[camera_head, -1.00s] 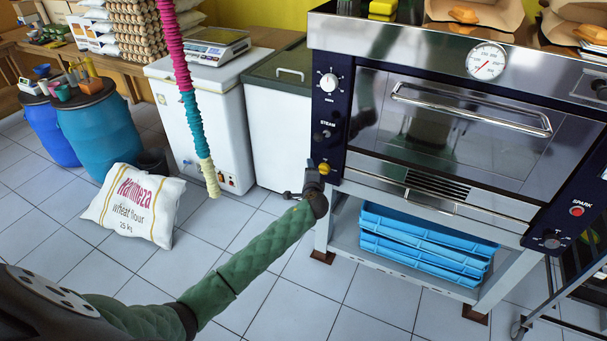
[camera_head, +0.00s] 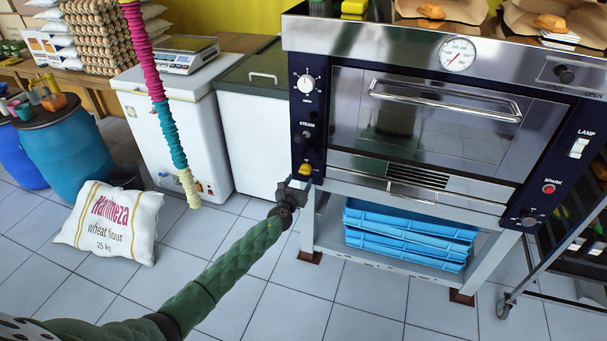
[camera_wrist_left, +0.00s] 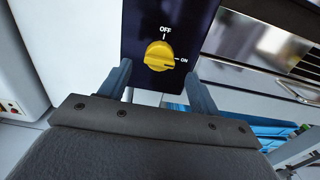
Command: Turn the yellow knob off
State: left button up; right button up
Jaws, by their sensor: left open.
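The yellow knob (camera_head: 306,170) sits low on the dark left panel of the oven (camera_head: 430,120). In the left wrist view the yellow knob (camera_wrist_left: 159,54) is close ahead, with OFF printed above it and ON to its right. A dark mark on its face points towards ON. My left gripper (camera_head: 294,187) is just below and in front of the knob. In the wrist view its open fingers (camera_wrist_left: 158,76) stand left and right below the knob, apart from it, with nothing between them. My right gripper is not in view.
Above the yellow knob are a STEAM knob (camera_head: 304,137) and a white-marked dial (camera_head: 305,84). A white chest unit (camera_head: 252,140) stands left of the oven. Blue trays (camera_head: 405,250) lie on the stand below. The floor in front is clear.

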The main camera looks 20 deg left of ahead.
aim_at(304, 173)
pick_arm(q)
jog(key=shift+w+d+b, duration=0.1)
jog(key=shift+w+b, duration=0.25)
jog(key=shift+w, duration=2.5)
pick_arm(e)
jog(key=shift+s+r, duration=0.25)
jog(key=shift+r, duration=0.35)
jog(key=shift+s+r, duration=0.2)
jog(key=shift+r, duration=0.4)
pick_arm(q)
jog(key=c, duration=0.9)
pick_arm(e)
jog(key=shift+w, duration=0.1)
